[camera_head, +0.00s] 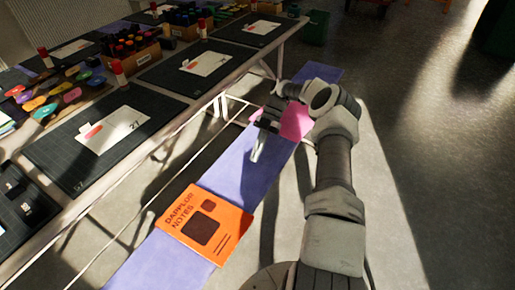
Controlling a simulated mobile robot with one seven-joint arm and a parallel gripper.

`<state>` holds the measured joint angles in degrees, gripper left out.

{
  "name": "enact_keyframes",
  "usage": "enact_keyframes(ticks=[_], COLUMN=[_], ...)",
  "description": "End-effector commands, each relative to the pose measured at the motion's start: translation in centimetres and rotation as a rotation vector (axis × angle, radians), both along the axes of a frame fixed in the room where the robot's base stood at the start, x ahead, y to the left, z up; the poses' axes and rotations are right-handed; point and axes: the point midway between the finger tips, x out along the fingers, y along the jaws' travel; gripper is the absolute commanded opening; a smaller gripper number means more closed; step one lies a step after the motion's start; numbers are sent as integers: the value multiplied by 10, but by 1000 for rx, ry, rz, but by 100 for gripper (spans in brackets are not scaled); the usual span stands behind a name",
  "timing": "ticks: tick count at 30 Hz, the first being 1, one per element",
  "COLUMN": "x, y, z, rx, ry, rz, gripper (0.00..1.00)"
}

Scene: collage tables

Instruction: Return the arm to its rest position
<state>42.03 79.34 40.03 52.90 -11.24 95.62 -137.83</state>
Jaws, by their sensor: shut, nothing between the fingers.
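My gripper (256,153) is at the end of my arm, which reaches up from the bottom right and bends over to the left. It points down above the purple strip (238,177) and looks empty, with its fingers together. A pink item (297,122) lies on the strip behind the gripper and is partly hidden by my arm. An orange booklet (205,225) marked "DAPPLOR NOTES" lies on the strip nearer to me, apart from the gripper.
A long table (175,125) on the left carries dark cutting mats (58,155), white cards, glue sticks, boxes of markers and colourful pieces. Its edge runs close to the left of my gripper. Green bins stand at the back. The floor (425,165) on the right is clear.

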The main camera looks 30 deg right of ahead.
Motion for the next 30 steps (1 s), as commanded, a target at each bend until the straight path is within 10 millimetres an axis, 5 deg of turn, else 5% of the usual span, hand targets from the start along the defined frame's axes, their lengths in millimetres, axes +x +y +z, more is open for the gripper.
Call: enact_keyframes(ticks=[14,30], x=[7,5], y=[-5,56], z=[16,152], rx=[-22,-585], ry=[5,83], rz=[-1,-286], gripper=[0,0])
